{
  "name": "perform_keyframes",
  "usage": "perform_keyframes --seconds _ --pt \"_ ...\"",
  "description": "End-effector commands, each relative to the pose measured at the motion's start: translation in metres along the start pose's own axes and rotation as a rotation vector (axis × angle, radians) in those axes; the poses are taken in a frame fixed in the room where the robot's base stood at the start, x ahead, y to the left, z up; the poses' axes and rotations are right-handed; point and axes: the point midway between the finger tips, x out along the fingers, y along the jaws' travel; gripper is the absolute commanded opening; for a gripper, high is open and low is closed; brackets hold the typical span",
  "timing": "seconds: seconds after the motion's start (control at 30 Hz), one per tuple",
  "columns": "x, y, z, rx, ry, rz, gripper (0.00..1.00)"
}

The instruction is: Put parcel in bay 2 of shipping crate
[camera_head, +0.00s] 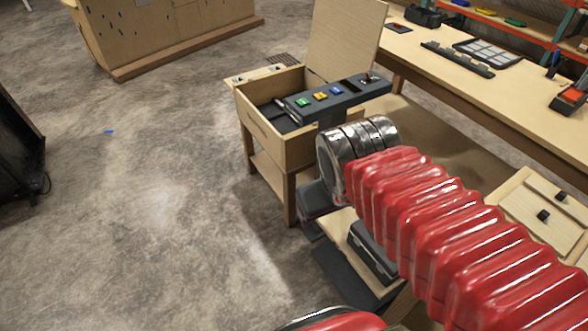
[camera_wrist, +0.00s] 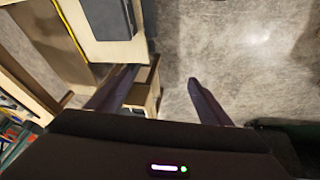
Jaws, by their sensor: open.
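An open wooden box (camera_head: 262,137) with a raised lid stands on a wooden stand in the head view; it may be the shipping crate. Its inside is dark and partly hidden, and I cannot make out its bays. No parcel can be clearly identified in either view. My gripper (camera_wrist: 162,75) shows in the wrist view with its two dark fingers apart and nothing between their tips. A wooden edge (camera_wrist: 153,82) appears beyond the left finger.
A dark console (camera_head: 338,96) with green, yellow and blue buttons spans the box's right side. A long workbench (camera_head: 480,100) carrying tools runs along the right. A black case (camera_head: 372,252) lies low behind my arm.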

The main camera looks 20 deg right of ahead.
Motion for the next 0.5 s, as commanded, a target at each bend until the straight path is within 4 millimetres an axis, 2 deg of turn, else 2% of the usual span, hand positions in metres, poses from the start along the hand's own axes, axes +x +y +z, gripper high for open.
perform_keyframes --seconds 0.1,0.2,0.5 --pt "-0.019 -0.025 -0.009 0.032 0.084 -0.076 0.73" --pt "-0.028 -0.036 -0.013 0.051 0.117 -0.114 0.73" --pt "-0.03 -0.039 -0.013 0.057 0.124 -0.125 0.74"
